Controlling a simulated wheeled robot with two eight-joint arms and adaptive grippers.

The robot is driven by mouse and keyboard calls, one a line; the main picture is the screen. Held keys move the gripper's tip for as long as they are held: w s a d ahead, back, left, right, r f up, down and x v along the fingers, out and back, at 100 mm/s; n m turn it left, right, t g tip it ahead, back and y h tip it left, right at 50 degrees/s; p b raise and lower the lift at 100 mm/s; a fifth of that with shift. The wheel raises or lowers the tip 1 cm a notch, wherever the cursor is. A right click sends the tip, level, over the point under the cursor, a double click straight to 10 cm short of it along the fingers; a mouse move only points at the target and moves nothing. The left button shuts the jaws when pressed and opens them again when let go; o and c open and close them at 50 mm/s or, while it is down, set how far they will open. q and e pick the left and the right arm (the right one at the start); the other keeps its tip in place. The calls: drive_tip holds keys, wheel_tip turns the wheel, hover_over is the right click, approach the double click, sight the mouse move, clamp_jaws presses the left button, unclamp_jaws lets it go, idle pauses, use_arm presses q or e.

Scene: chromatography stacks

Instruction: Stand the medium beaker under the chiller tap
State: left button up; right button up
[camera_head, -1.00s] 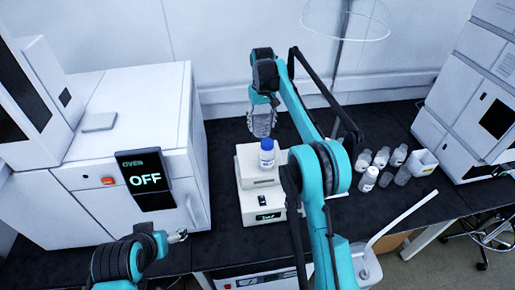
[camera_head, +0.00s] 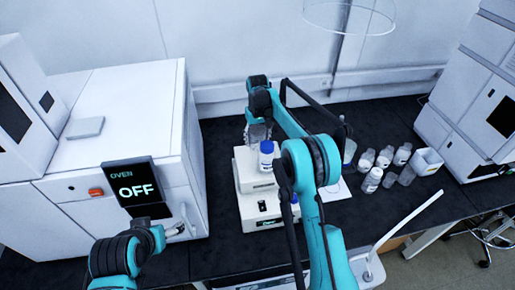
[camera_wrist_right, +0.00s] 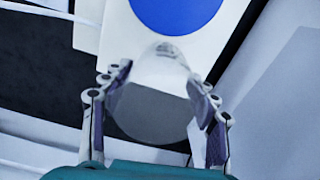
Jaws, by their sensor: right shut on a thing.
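My right gripper (camera_head: 259,121) is shut on a clear beaker (camera_head: 257,134), held behind the blue-capped bottle (camera_head: 267,156) near the top of the white stacked unit (camera_head: 262,216). In the right wrist view the fingers of my right gripper (camera_wrist_right: 157,100) press on both sides of the beaker (camera_wrist_right: 155,112). The beaker's contents are not clear. I cannot tell whether its base touches anything. My left gripper (camera_head: 175,229) is low in front of the oven door, its jaws too small to read. I cannot identify the chiller tap with certainty.
The oven (camera_head: 125,150) with its OFF display stands left. A pale bent tube (camera_head: 405,220) rises at the front right. A blue disc (camera_wrist_right: 176,8) shows in the wrist view.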

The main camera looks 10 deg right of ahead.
sight(258, 147)
drive_tip(key=shift+s+f, duration=0.15)
drive_tip(key=shift+f, duration=2.15)
drive_tip(key=shift+b, duration=0.3)
drive_tip(key=shift+f, duration=0.2)
drive_tip(key=o, duration=1.2)
drive_tip(key=shift+r, duration=0.1)
